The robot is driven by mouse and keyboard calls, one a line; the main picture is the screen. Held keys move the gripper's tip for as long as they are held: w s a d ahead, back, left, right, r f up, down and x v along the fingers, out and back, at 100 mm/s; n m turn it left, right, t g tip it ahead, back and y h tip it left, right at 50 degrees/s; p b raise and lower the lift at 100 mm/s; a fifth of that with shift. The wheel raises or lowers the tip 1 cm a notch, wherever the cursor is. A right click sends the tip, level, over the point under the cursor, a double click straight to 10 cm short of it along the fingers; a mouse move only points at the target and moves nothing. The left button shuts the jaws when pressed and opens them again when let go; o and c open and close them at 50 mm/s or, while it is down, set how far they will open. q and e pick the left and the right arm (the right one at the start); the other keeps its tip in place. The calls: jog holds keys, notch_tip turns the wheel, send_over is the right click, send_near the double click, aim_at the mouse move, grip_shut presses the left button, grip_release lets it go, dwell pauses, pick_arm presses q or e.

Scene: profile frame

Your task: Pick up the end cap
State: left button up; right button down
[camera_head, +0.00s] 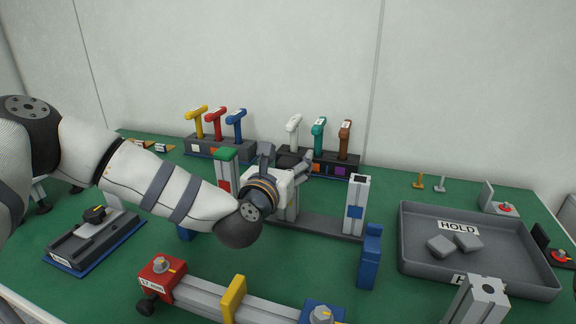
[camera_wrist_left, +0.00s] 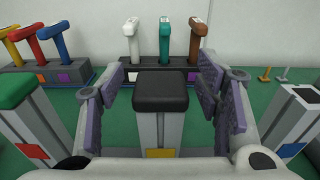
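A black end cap (camera_wrist_left: 160,92) sits on top of an upright grey profile post (camera_wrist_left: 158,132) with a yellow square. In the left wrist view my left gripper (camera_wrist_left: 161,80) is open, its fingers on either side of the cap with gaps showing. In the head view the left gripper (camera_head: 287,158) is at this middle post, and its hand and arm partly hide the post and cap. A green cap (camera_wrist_left: 27,87) tops the post to the left. The post to the right (camera_wrist_left: 290,115) has an uncovered top. My right gripper is not in view.
Racks of coloured-handled tools (camera_head: 222,148) (camera_head: 318,158) stand behind. A blue upright block (camera_head: 370,257) stands in front at right. A grey HOLD tray (camera_head: 410,266) with two grey pieces lies further right. A clamped profile (camera_head: 205,286) lies in front.

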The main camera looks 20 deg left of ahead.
pick_arm(q)
jog(key=c, duration=0.8)
jog(key=shift+o, duration=0.2)
